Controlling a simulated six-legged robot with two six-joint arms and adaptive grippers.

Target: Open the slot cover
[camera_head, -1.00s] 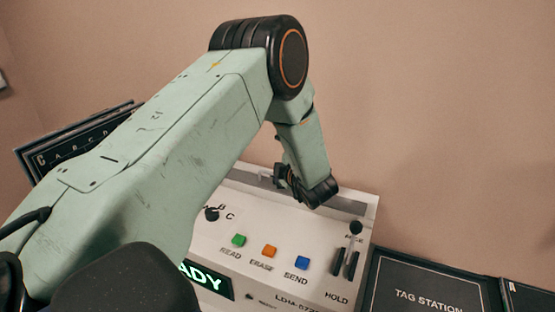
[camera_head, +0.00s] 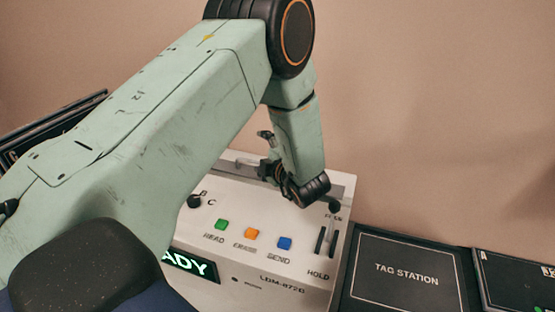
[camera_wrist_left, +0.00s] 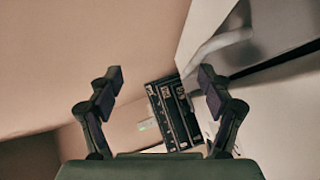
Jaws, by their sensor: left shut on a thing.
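The white console (camera_head: 215,250) carries a grey recessed strip (camera_head: 343,187) along its back edge, where the slot cover seems to be. My arm hides much of it. My left gripper (camera_head: 264,155) is at this back strip, with one finger pointing up. In the left wrist view its two fingers (camera_wrist_left: 160,75) stand well apart. Whether the cover has lifted cannot be told. My right gripper is not in view.
Green (camera_head: 221,224), orange (camera_head: 251,233) and blue (camera_head: 285,243) buttons, a selector knob (camera_head: 194,201) and a round-knobbed lever (camera_head: 334,208) are on the console top. A black tag station panel (camera_head: 405,275) lies to its right. The wall behind is bare.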

